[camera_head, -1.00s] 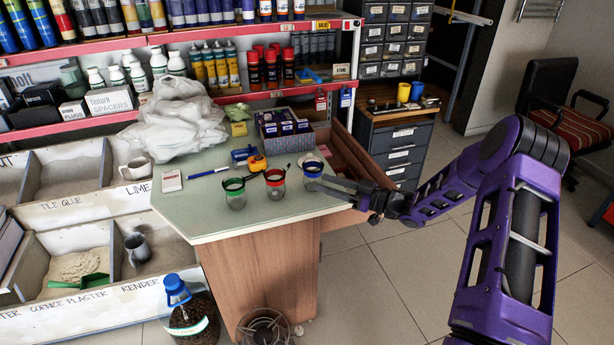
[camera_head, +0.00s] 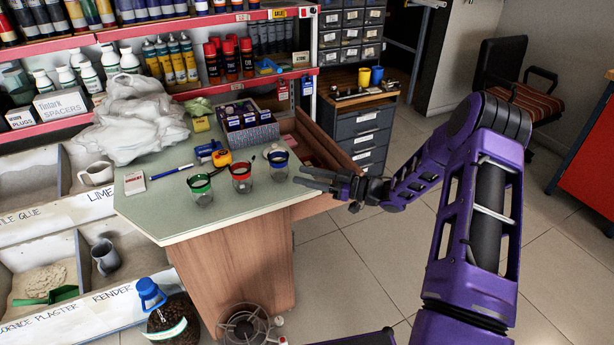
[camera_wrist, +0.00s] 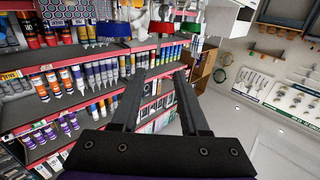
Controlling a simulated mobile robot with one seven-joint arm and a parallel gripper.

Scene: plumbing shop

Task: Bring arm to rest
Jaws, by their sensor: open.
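My purple arm reaches in from the right in the head view. My gripper (camera_head: 303,177) is open, with nothing between its fingers, at the right edge of the green-topped counter (camera_head: 170,214). The fingers point left, just right of the blue-rimmed glass (camera_head: 278,166) and apart from it. A red-rimmed glass (camera_head: 241,180) and a green-rimmed glass (camera_head: 200,189) stand to its left.
A box of small packs (camera_head: 249,134), a yellow tape measure (camera_head: 222,158) and a white bag (camera_head: 130,120) lie on the counter. An open wooden drawer (camera_head: 325,150) is behind my gripper. A drawer cabinet (camera_head: 362,135) stands further back. The tiled floor (camera_head: 375,250) at right is clear.

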